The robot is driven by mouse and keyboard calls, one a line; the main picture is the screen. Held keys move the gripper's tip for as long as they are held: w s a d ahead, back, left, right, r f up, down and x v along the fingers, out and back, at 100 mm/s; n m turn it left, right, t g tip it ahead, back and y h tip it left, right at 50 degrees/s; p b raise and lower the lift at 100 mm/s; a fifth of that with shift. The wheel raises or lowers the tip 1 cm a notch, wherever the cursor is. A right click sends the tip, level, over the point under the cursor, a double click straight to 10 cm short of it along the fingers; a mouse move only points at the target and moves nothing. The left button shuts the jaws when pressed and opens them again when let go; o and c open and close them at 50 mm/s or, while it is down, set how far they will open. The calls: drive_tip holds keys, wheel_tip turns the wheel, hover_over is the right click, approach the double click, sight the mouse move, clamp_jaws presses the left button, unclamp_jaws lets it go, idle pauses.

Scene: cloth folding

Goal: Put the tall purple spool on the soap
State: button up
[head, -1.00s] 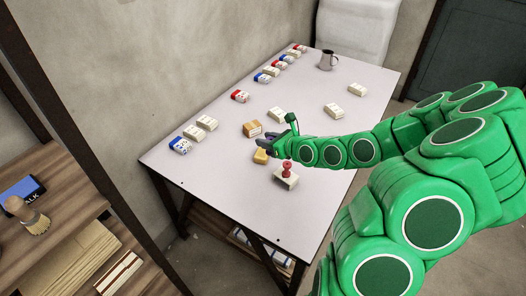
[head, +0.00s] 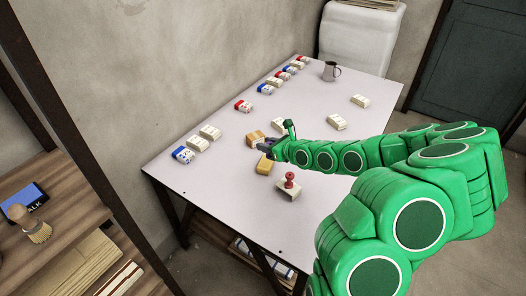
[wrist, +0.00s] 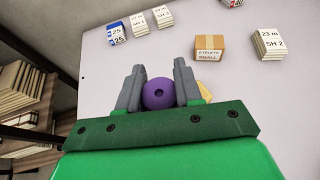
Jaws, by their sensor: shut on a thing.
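My gripper (wrist: 158,82) is shut on the purple spool (wrist: 159,95), which shows end-on between the two grey fingers in the wrist view. In the head view my gripper (head: 268,146) is over the table, near the small cardboard box and behind the yellow block; the spool is too small there to make out clearly. The yellow block (head: 264,167), which looks like the soap, lies on the table just in front of my gripper. In the wrist view the yellow block (wrist: 205,91) is mostly hidden behind the right finger and the green wrist.
A cardboard box (wrist: 209,47) marked eyelets stands close by. A red spool (head: 289,180) stands on a white block (head: 288,193) to the right. Several labelled blocks line the table's left side, and a grey mug (head: 330,71) stands at the back. The front-left tabletop (head: 215,180) is clear.

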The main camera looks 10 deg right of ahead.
drive_tip(key=shift+w+f, duration=3.65)
drive_tip(key=shift+w, duration=0.2)
drive_tip(key=shift+d+f, duration=0.1)
drive_tip(key=shift+f, duration=1.3)
drive_tip(key=o, duration=1)
drive_tip(key=shift+f, duration=0.15)
